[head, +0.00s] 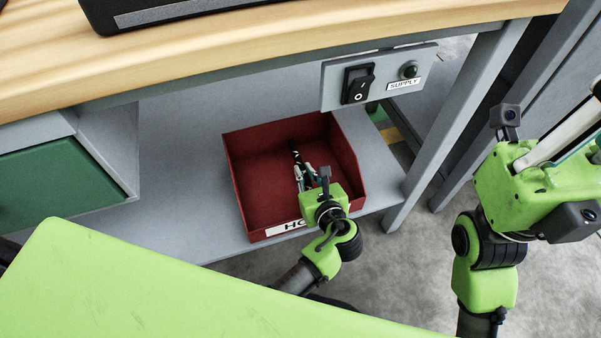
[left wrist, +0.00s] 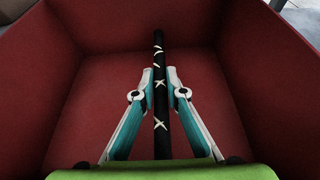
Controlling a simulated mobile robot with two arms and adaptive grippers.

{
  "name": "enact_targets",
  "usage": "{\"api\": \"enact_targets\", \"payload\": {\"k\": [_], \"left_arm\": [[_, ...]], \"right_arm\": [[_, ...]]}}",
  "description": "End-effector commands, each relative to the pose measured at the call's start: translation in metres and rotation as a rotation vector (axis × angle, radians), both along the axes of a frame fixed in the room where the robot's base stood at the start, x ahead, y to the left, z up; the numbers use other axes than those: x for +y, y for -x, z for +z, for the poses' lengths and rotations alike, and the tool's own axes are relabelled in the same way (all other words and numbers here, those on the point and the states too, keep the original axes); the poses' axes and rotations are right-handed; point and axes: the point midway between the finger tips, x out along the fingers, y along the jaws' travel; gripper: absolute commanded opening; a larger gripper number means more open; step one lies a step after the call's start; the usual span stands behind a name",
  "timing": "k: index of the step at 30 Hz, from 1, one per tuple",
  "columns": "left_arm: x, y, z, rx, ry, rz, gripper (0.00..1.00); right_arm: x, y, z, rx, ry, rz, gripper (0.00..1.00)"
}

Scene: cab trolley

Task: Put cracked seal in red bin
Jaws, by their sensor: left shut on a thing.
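The cracked seal (left wrist: 158,110) is a thin black strip with white cross-shaped marks. In the head view, its dark end (head: 293,149) shows just past my left fingertips. My left gripper (head: 305,178) reaches down into the red bin (head: 258,205). In the left wrist view, the left gripper (left wrist: 159,84) is shut on the seal, one finger on each side, with the strip pointing away between them. The seal is inside the bin's walls; whether it touches the floor I cannot tell. My right gripper (head: 568,152) is at the right, its fingertips cut off by the frame edge.
The bin stands on a grey shelf (head: 185,200) under a wooden worktop (head: 250,45). A supply switch panel (head: 380,78) hangs above the bin's right side. A grey table leg (head: 455,125) stands to the right. A green drawer front (head: 60,185) is at the left.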

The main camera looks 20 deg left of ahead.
Motion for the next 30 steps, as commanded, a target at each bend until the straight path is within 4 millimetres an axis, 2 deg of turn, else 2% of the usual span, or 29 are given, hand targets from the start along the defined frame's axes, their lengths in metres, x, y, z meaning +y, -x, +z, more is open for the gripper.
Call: {"api": "enact_targets", "payload": {"k": [8, 23, 24, 25, 30], "left_arm": [[0.0, 0.0, 0.001, -0.001, -0.001, 0.0, 0.0], [0.001, 0.0, -0.012, -0.001, -0.001, 0.001, 0.0], [0.001, 0.0, -0.012, 0.0, -0.001, 0.002, 0.22], [0.001, 0.0, -0.012, 0.0, -0.001, 0.002, 0.29], [0.001, 0.0, -0.013, 0.002, -0.001, 0.002, 0.29]], "right_arm": [[0.0, 0.0, 0.001, 0.0, 0.0, 0.0, 0.0], [0.0, 0.0, 0.001, 0.001, -0.001, 0.001, 0.0], [0.0, 0.0, 0.001, 0.001, -0.001, 0.001, 0.0], [0.0, 0.0, 0.0, 0.003, -0.001, 0.001, 0.0], [0.0, -0.001, -0.001, 0.008, -0.001, 0.0, 0.0]]}}
